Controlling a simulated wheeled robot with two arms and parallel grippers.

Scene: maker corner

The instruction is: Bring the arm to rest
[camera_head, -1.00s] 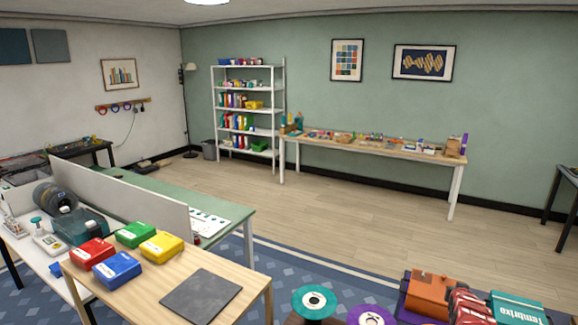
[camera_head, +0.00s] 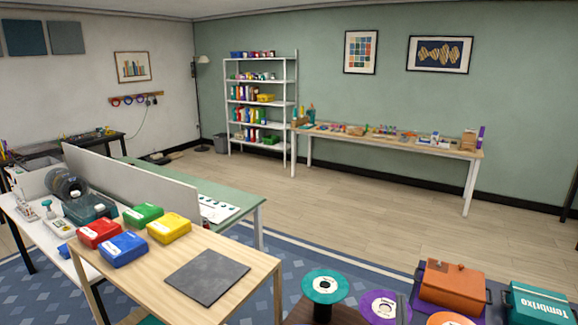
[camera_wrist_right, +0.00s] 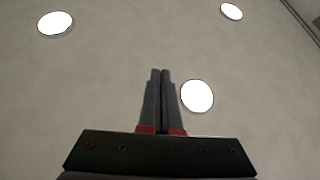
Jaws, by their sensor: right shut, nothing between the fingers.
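My right gripper (camera_head: 403,309) shows only as a narrow dark grey tip at the bottom edge of the head view, in front of the purple spool. In the right wrist view, its two fingers (camera_wrist_right: 164,73) are closed together with nothing between them. They point up the picture against a pale ceiling with round lights. The rest of the right arm is hidden below the head view's edge. My left gripper is not in view.
A teal spool (camera_head: 325,285), a purple spool (camera_head: 379,306), an orange box (camera_head: 452,286) and a teal box (camera_head: 538,305) crowd the lower right. At left, a wooden table (camera_head: 172,268) bears coloured boxes and a grey mat (camera_head: 207,276). Open floor (camera_head: 350,190) lies beyond.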

